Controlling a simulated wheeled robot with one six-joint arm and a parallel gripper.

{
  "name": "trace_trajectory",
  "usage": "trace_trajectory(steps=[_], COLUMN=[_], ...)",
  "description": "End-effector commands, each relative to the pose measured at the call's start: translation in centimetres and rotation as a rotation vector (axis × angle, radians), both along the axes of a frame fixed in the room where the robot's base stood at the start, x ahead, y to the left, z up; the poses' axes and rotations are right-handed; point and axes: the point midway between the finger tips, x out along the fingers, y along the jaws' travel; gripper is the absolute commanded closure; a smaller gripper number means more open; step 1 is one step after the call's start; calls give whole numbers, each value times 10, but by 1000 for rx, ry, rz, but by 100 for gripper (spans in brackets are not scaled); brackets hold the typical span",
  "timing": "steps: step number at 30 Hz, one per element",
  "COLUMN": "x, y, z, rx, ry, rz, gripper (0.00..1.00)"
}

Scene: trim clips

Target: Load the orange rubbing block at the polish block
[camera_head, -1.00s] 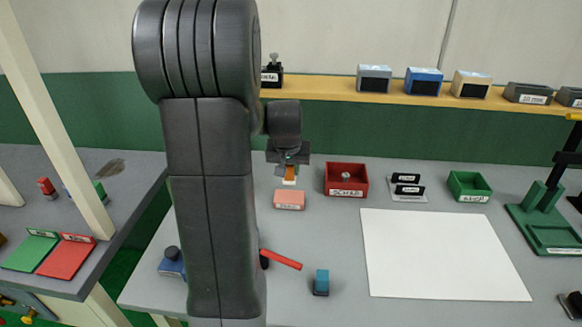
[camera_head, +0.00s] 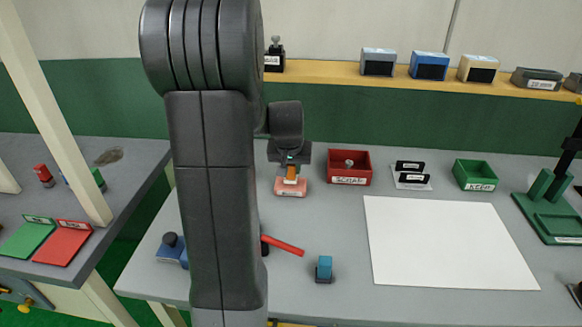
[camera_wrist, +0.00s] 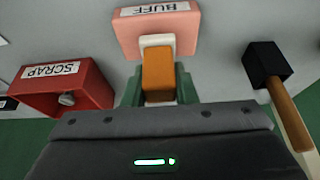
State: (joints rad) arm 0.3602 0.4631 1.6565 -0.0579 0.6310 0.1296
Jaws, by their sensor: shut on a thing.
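My gripper (camera_head: 291,168) is shut on an orange block (camera_wrist: 158,75) with a white end; it also shows in the head view (camera_head: 291,173). Its greenish fingers sit on both sides of the orange part in the wrist view. A pink block labelled BUFF (camera_head: 291,189) lies on the bench right at the orange block's lower end, and also shows in the wrist view (camera_wrist: 150,35). The white end overlaps the pink block's edge in the wrist view. I cannot tell whether they touch. No block labelled polish is readable.
A red SCRAP box (camera_head: 349,168) stands just right of the pink block. A black-headed tool with a wooden handle (camera_wrist: 283,100) is close on the other side in the wrist view. A red bar (camera_head: 284,245), a blue block (camera_head: 324,268) and a white sheet (camera_head: 445,245) lie nearer.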

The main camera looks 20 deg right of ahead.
Motion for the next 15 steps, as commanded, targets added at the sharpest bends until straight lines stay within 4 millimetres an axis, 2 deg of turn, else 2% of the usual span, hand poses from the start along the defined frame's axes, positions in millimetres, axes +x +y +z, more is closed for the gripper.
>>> trace_trajectory(steps=[15], x=[0], y=[0], z=[-4], rx=[0], ry=[0], rz=[0], gripper=[98])
